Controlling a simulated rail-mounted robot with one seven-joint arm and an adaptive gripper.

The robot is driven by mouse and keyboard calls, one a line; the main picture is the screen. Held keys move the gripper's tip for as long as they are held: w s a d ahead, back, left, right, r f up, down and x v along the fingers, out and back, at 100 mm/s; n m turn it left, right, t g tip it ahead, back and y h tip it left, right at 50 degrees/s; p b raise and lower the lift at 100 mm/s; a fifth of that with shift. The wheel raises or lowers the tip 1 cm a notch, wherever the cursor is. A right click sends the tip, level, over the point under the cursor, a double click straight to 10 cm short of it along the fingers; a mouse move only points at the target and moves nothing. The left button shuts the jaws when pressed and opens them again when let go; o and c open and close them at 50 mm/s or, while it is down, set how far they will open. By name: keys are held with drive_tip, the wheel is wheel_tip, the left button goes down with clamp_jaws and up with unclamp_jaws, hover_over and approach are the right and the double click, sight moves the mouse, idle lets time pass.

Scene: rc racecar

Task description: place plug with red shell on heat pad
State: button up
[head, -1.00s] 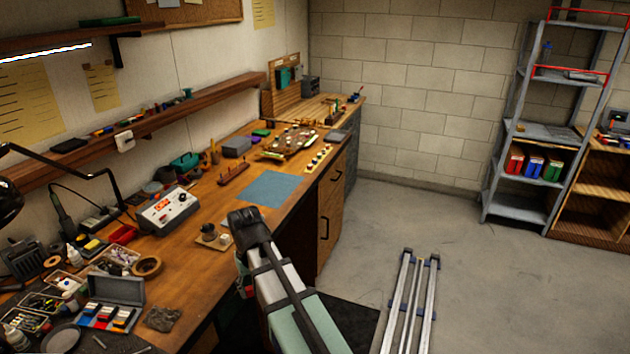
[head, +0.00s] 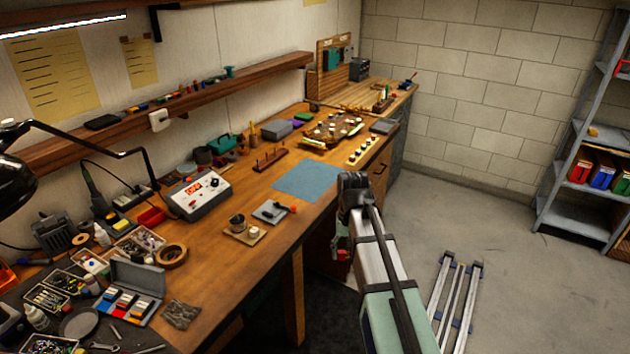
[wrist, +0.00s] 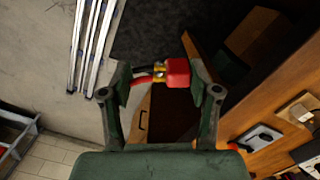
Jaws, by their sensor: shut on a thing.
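A plug with a red shell (wrist: 178,72) is between the fingers of my gripper (wrist: 165,88) in the wrist view, with its gold end and a red and a black lead toward the left finger. In the head view my gripper (head: 343,248) hangs beyond the bench's front edge, and a bit of red shows at it. A grey square pad (head: 265,217) lies near that edge, left of my gripper, and may be the heat pad. A small black-and-red item lies on it. The pad also shows at lower right in the wrist view (wrist: 249,144).
The bench edge (head: 290,244) lies between my gripper and the pad. Rails (head: 452,295) run on the floor.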

drive_tip(key=w+a+f+m+g+y+b, duration=0.1)
drive_tip(key=w+a+m+g+y+b, duration=0.2)
drive_tip(key=w, duration=0.5)
drive_tip(key=w+a+m+y+b, duration=0.1)
drive_tip(key=w+a+m+b, duration=0.2)
drive_tip(key=w, duration=0.4)
wheel_tip(320, 180, up, 13)
drive_tip(key=m+t+y+b, duration=1.15)
drive_tip(key=m+t, duration=0.25)
drive_tip(key=m, duration=0.4)
hover_over(327, 189)
drive_tip(key=shift+h, duration=0.45)
wheel_tip(327, 189, down, 20)
drive_tip(key=shift+r+p, duration=0.1)
drive_tip(key=shift+p, duration=0.55)
drive_tip(key=shift+f, duration=0.6)
drive_tip(key=o, duration=0.9)
drive_tip(key=shift+o, duration=0.2)
drive_tip(key=shift+r, duration=0.1)
